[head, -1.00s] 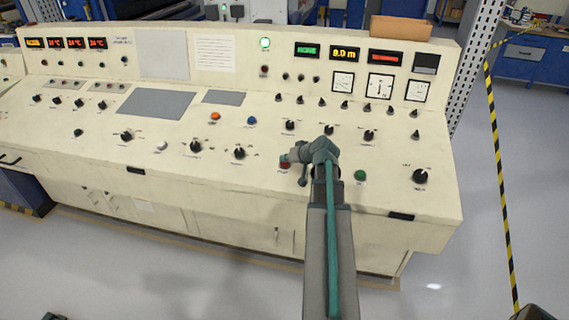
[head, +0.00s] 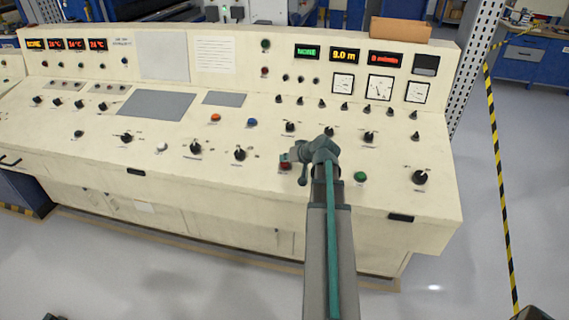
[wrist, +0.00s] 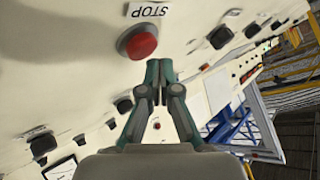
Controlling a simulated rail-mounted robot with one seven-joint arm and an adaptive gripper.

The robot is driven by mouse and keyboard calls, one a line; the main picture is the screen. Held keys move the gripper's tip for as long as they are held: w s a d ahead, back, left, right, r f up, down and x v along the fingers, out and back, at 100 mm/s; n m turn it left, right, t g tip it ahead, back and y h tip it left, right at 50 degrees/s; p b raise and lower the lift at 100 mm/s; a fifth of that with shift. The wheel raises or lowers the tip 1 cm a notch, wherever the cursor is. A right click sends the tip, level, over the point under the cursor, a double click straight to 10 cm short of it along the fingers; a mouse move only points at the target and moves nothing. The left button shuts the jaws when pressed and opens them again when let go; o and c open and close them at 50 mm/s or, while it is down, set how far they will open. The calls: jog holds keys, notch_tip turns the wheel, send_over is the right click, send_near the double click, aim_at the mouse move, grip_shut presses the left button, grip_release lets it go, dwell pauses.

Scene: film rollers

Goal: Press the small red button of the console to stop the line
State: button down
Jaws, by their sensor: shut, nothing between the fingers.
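The small red button (head: 285,166) is on the console's (head: 230,177) sloped front panel, left of a green button. In the wrist view the red button (wrist: 138,42) is round and domed, beside a label reading STOP (wrist: 149,11). My gripper (head: 292,157) is shut and empty, with its fingertips right by the red button and partly covering it in the head view. In the wrist view the closed fingertips (wrist: 159,64) show just beside the button's lower right edge. I cannot tell whether they touch it.
A green button (head: 360,176) and several black knobs, such as one at the right (head: 419,177), are near my arm. An orange button (head: 215,118) and a blue one (head: 252,122) are farther back. The upper lamp (head: 265,44) is dark green.

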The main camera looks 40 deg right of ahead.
jog(key=shift+r, duration=0.15)
jog(key=shift+s+a+r+p, duration=0.15)
jog(key=shift+r+p, duration=0.25)
jog(key=shift+r, duration=0.4)
jog(key=shift+s+a+r+p, duration=0.1)
jog(key=shift+a+r+p, duration=0.2)
jog(key=shift+r, duration=0.5)
jog(key=shift+s+a+r+p, duration=0.15)
jog(key=shift+r+p, duration=0.3)
jog(key=shift+r, duration=0.35)
jog(key=shift+d, duration=0.1)
